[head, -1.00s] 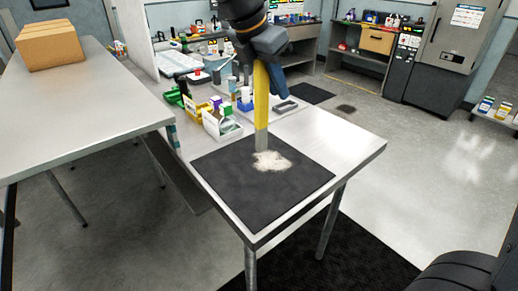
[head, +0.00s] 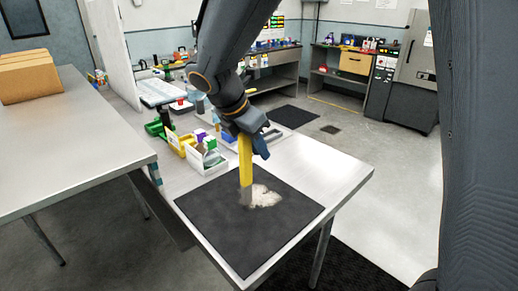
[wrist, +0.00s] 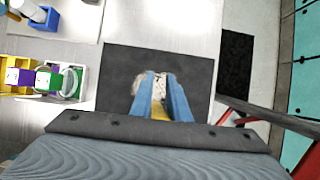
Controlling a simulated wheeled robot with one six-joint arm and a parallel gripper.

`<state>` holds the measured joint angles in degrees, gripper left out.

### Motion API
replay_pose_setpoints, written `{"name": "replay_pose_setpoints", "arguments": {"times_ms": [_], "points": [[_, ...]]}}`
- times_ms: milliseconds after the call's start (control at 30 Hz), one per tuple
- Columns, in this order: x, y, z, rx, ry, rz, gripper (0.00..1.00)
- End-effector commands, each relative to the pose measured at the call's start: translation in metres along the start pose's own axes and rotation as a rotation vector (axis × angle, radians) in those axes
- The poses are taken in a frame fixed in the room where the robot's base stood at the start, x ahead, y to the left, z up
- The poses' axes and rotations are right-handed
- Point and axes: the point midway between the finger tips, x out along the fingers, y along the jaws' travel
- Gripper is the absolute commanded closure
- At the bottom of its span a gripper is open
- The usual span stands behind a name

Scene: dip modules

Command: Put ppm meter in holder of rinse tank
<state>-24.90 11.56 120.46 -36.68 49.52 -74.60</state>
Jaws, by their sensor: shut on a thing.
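My gripper (head: 250,143) is shut on a long yellow tool (head: 245,165) with a flat grey lower end. The tool hangs nearly upright over the black mat (head: 215,220) on the steel table. Its grey end is at the left edge of a whitish patch (head: 265,198); I cannot tell if it touches the mat. In the wrist view, a bit of yellow (wrist: 158,113) shows between the blue fingers (wrist: 162,88), above the mat (wrist: 115,65). I cannot tell whether this tool is the ppm meter. I cannot make out the rinse tank or its holder.
A white bin of bottles (head: 205,158), a yellow bin (head: 180,143) and a green bin (head: 155,129) stand behind the mat. A second steel table (head: 70,140) with cardboard boxes (head: 28,75) is at left. The table is bare right of the mat (head: 330,175).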

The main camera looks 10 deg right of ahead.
Motion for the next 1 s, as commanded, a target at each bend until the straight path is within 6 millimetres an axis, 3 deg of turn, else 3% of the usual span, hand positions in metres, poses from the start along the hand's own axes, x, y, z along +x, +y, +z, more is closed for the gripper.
{"name": "replay_pose_setpoints", "arguments": {"times_ms": [400,433,533,867,1000], "points": [[0.007,0.001,-0.004,-0.001,0.000,0.001,1.00],[0.007,0.001,-0.004,-0.001,0.000,0.002,0.83],[0.007,0.001,-0.004,-0.001,0.000,0.002,0.66],[0.005,0.001,-0.003,0.000,0.000,0.002,0.66],[-0.007,0.002,-0.003,-0.001,-0.001,0.005,0.66]]}}
